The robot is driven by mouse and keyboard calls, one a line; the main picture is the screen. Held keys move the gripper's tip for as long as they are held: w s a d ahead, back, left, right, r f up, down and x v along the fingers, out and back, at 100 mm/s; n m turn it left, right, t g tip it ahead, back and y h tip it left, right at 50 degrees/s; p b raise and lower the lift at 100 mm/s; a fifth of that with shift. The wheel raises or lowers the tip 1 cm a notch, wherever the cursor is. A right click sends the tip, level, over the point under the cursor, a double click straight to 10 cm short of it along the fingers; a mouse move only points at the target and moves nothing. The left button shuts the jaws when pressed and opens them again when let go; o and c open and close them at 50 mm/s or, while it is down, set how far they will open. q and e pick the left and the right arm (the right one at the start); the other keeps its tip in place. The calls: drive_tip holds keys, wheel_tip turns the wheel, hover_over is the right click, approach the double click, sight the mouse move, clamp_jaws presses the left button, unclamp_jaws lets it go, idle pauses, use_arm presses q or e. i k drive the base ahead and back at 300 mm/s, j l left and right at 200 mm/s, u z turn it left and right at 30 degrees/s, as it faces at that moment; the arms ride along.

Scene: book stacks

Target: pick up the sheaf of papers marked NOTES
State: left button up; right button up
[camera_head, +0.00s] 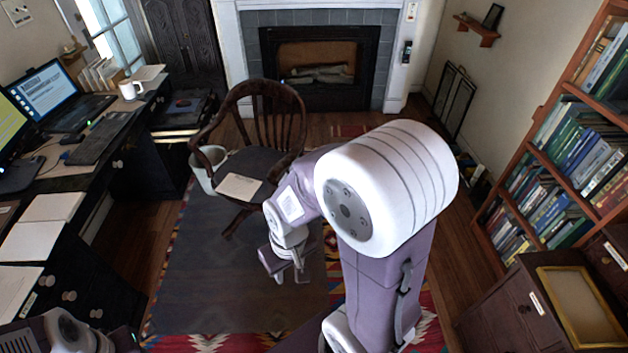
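Several pale paper sheaves are in view, and I cannot read NOTES on any of them. One sheaf (240,187) lies on the seat of the wooden chair. Others lie on the left desk: an upper sheaf (52,206), a middle sheaf (34,241) and a lower sheaf (16,288). My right gripper (290,276) hangs over the rug, in front of and to the right of the chair, apart from the papers. It is small and partly turned away, so its opening is unclear. Only part of my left arm shows at the bottom left; its gripper is not visible.
The wooden chair (262,150) stands on the rug (215,285), with a pale bin (208,172) beside it. A dark desk (118,290) lines the left. A bookcase (541,160) and a cabinet (497,312) stand right. The rug before the chair is clear.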

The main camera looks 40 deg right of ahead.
sight(234, 186)
drive_tip(key=z, duration=0.55)
drive_tip(key=i+j+z, duration=0.1)
drive_tip(key=i+j, duration=1.85)
